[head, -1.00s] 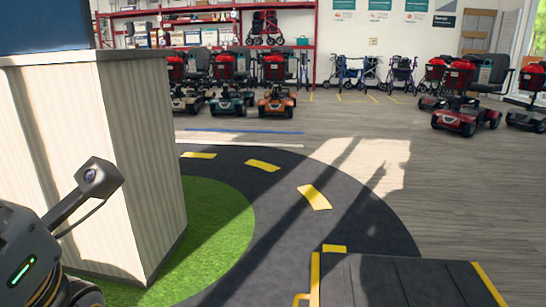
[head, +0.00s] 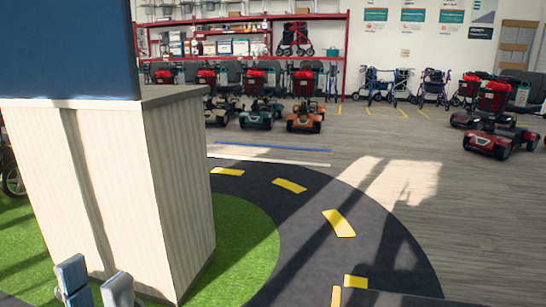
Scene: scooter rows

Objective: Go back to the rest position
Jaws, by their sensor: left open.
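My left gripper (head: 95,284) shows at the bottom left edge of the head view. Only its two grey fingertips show, apart from each other, with nothing seen between them. It appears in front of the pale panelled pillar (head: 120,190); the gap to the pillar cannot be judged. The rest of that arm is below the picture. My right gripper is not in view.
The pillar with its dark blue upper part (head: 65,50) fills the left side. Green turf (head: 245,240) and a dark track (head: 310,250) curve around it. Scooters (head: 305,115) and red shelving (head: 345,60) stand at the back. Grey floor (head: 470,220) is clear at right.

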